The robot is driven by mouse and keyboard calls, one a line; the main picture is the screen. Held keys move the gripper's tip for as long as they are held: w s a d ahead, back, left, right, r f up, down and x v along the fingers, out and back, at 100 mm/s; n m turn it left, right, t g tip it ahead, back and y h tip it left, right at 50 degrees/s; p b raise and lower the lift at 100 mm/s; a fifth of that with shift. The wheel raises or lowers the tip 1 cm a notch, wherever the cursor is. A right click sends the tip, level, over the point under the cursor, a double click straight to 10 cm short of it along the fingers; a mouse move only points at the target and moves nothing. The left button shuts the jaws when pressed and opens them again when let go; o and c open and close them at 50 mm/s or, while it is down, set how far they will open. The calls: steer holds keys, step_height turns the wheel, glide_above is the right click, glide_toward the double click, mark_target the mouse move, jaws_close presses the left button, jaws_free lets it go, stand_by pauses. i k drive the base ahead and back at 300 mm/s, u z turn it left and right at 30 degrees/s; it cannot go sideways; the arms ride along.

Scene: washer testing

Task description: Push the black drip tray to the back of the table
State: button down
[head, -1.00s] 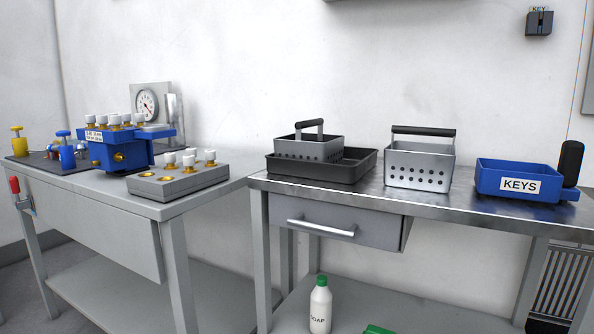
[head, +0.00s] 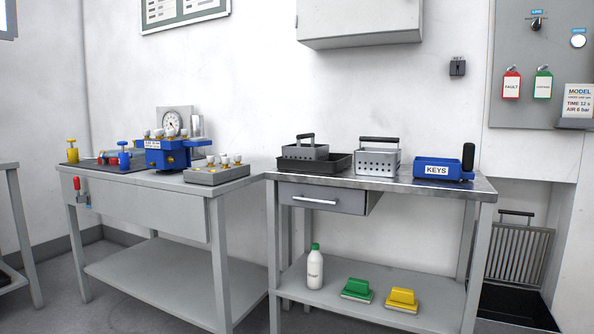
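The black drip tray (head: 286,164) sits on the left part of the right-hand metal table (head: 410,184). It is a shallow dark tray with a raised rim. A perforated grey basket (head: 305,152) with a black handle stands in it. A strip of table shows in front of the tray; the gap behind it to the wall is hard to judge. My gripper is not in view.
The drawer (head: 322,198) below looks shut. A wall cabinet (head: 360,22) hangs above.

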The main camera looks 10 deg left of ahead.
mark_target(337, 162)
steer(key=z, duration=0.75)
steer(key=i, duration=1.2)
steer(key=u, duration=0.6)
steer(key=i, duration=0.65)
steer(key=u, duration=0.75)
